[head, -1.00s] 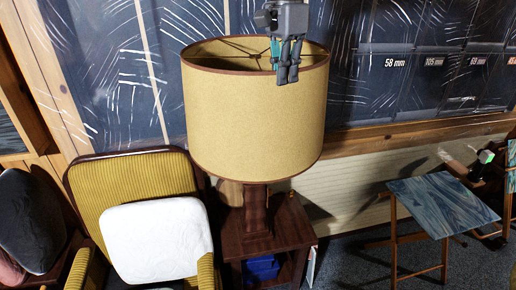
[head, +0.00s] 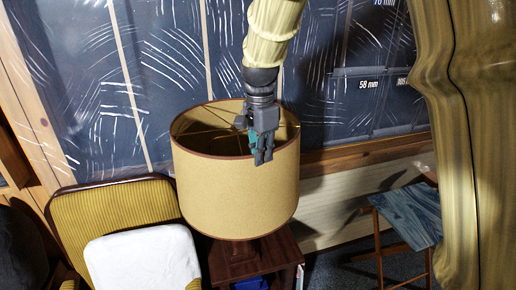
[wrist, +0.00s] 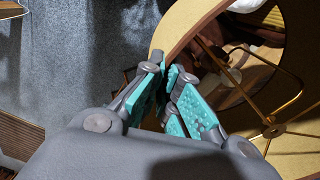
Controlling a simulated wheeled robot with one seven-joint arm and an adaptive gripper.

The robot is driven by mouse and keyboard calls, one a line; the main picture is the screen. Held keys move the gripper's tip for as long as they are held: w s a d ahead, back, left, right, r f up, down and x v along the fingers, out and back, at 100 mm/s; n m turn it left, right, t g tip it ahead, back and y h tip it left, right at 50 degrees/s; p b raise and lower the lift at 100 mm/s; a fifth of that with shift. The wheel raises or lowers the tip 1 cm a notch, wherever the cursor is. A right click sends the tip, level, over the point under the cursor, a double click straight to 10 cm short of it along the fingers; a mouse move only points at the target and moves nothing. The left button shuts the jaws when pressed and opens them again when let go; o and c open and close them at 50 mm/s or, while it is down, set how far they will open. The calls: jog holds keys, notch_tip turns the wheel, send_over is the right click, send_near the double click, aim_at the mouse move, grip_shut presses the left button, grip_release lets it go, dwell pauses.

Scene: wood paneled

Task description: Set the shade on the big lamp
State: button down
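The lamp shade (head: 235,195) is a tan drum with brown rims, upright above a dark wooden side table. My gripper (head: 262,155) is at its near right top rim. In the wrist view its teal-padded fingers (wrist: 167,85) are closed on the rim of the shade (wrist: 190,28), one pad inside and one outside. Thin brass spokes meet at a small ring (wrist: 272,131) inside the shade. Only a little of the brown lamp base (head: 243,248) shows below the shade. The lamp's top is hidden, so I cannot tell whether the ring touches it.
The side table (head: 285,258) stands beside a yellow corduroy chair (head: 75,212) with a white cushion (head: 145,262). A dark scratched panel wall (head: 150,60) rises behind. A blue-topped folding table (head: 410,212) is at right. My arm covers the right edge.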

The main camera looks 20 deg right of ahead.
jog(key=w+p, duration=0.1)
jog(key=w+f+p, duration=0.1)
jog(key=w+p, duration=0.1)
jog(key=shift+w, duration=0.2)
dwell(0.3)
jog(key=shift+f, duration=0.7)
jog(key=c, duration=1.6)
grip_release()
jog(key=shift+c, duration=0.2)
jog(key=shift+r, duration=0.15)
notch_tip(320, 180, up, 13)
jog(key=b, duration=0.4)
jog(key=shift+w, duration=0.15)
